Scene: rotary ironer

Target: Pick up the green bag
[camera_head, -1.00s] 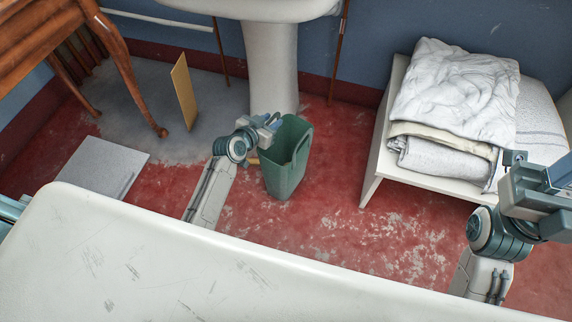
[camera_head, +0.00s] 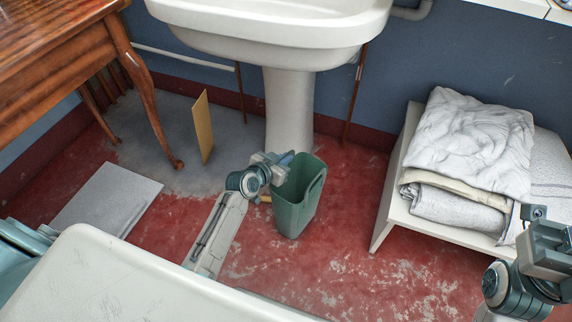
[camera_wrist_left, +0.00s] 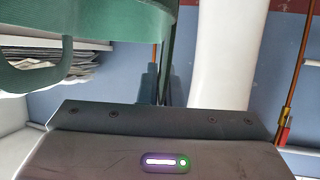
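The green bag (camera_head: 297,205) is a tall, open-topped, bin-like container standing upright in front of the sink pedestal. My left gripper (camera_head: 284,160) is at its upper left rim. In the left wrist view the bag (camera_wrist_left: 110,15) fills the upper left, with a looped handle. There the left gripper's two blue fingers (camera_wrist_left: 161,86) are close together, with a thin green strip of the bag between them. Whether the bag's base touches the floor is unclear. My right gripper (camera_head: 548,240) is at the right edge, away from the bag; its fingers are not clear.
A white sink (camera_head: 280,40) stands behind the bag. A low white bench (camera_head: 392,205) with folded towels (camera_head: 465,150) is at right. A wooden table (camera_head: 60,60) is at left. A white rounded surface (camera_head: 130,275) fills the lower left. Red floor is clear around the bag.

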